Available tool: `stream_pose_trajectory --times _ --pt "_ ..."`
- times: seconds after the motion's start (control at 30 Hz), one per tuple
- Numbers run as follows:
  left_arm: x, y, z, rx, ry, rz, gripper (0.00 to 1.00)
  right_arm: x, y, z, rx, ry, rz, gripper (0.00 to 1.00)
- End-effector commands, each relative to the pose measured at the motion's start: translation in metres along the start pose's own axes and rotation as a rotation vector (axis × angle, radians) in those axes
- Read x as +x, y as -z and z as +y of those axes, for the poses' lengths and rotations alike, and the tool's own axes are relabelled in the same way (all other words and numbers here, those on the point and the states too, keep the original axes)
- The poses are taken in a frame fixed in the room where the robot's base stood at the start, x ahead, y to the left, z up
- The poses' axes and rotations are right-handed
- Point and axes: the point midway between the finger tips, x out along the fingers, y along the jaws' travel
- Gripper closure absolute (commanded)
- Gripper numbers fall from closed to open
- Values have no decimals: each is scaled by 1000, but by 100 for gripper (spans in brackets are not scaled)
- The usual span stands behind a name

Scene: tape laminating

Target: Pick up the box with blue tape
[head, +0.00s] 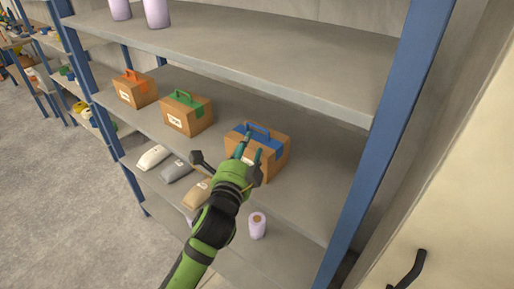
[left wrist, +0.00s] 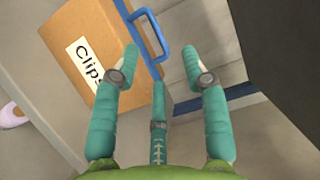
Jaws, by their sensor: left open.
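The brown box with blue tape (head: 276,154) and a blue top handle stands on the middle shelf, rightmost of three boxes. My left gripper (head: 243,150) is at its front, fingers pointing at the handle and hiding part of the box front. In the left wrist view the fingers (left wrist: 162,58) are open and empty. The blue handle (left wrist: 165,50) shows between and just beyond the fingertips, nearer the left finger. The box (left wrist: 103,30) lies to the left with a "Clips" label (left wrist: 85,75). Whether a finger touches the handle cannot be told. My right gripper is out of view.
A green-taped box (head: 187,117) and an orange-taped box (head: 138,92) stand to the left. The upper shelf (head: 260,62) is overhead, and a blue post (head: 395,125) rises at right. The lower shelf holds dull-coloured packages (head: 197,194) and a lilac roll (head: 257,228).

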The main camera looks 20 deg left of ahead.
Motion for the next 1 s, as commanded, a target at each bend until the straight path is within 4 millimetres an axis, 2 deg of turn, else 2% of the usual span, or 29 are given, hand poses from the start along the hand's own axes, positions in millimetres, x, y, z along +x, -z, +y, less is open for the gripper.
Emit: stream_pose_trajectory --times 0.1,0.37,0.7,1.0 --pt "20 0 -2 -3 -1 0 55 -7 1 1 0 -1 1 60" --pt "38 0 0 -4 -2 0 55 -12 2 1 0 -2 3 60" --pt "79 0 4 -5 -3 0 55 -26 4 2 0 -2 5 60" --pt "86 0 6 -5 -3 1 55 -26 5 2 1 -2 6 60"
